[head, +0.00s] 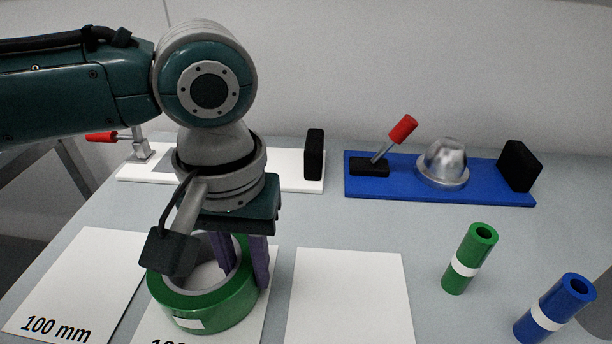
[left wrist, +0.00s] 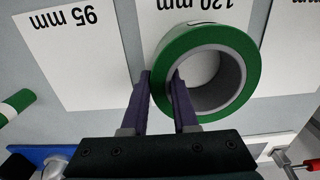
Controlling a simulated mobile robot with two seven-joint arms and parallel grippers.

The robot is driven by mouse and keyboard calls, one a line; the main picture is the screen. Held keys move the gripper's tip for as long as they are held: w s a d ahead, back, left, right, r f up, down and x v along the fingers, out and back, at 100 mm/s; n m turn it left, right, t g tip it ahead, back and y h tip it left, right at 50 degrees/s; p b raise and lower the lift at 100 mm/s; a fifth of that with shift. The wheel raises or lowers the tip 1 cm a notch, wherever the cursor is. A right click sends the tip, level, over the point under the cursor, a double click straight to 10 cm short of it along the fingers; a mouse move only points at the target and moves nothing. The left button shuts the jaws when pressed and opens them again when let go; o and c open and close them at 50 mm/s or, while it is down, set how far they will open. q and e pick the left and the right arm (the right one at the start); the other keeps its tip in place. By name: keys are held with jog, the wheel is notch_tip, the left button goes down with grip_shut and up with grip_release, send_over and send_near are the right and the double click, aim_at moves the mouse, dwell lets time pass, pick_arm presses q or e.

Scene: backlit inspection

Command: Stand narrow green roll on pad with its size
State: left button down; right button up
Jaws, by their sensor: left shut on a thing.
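A green roll (head: 205,308) with a wide grey-lined hole and a small white label is upright, its hole facing up, over the middle pad (head: 147,327). In the left wrist view the roll (left wrist: 240,44) overlaps the pad marked 120 mm (left wrist: 160,15); I cannot tell whether it touches it. My left gripper (head: 242,265) points down, shut on the roll's wall, one finger inside the hole and one outside. It also shows in the left wrist view (left wrist: 162,80). A slim green cylinder with a white band (head: 470,258) stands at the right. My right gripper is not in view.
A 100 mm pad (head: 75,285) lies left, a 95 mm pad (left wrist: 85,50) on the other side. A blue banded cylinder (head: 555,308) stands at front right. Behind are a white clamp board (head: 300,184) and a blue board (head: 420,190) with a metal dome (head: 444,160).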

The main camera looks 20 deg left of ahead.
pick_arm(q)
jog(key=c, duration=1.1)
grip_release()
jog(key=shift+f, duration=0.1)
jog(key=o, duration=0.4)
notch_tip(320, 180, up, 12)
jog(key=p, duration=0.3)
jog(key=s+d+f+m+t+h, duration=0.2)
jog(key=s+d+f+m+h, duration=0.15)
jog(key=s+d, duration=0.3)
jog(key=s+a+y, duration=0.1)
jog(key=s+a, duration=0.1)
jog(key=a, duration=0.1)
jog(key=s+a+f+t+y, duration=0.1)
jog(key=s+a, duration=0.2)
jog(key=a, duration=0.1)
jog(key=s+a+f+m+y, duration=0.1)
jog(key=s+a, duration=0.1)
jog(key=a, duration=0.1)
jog(key=shift+s+a+f+t, duration=0.15)
jog(key=shift+s+f+t, duration=0.05)
jog(key=shift+t, duration=0.1)
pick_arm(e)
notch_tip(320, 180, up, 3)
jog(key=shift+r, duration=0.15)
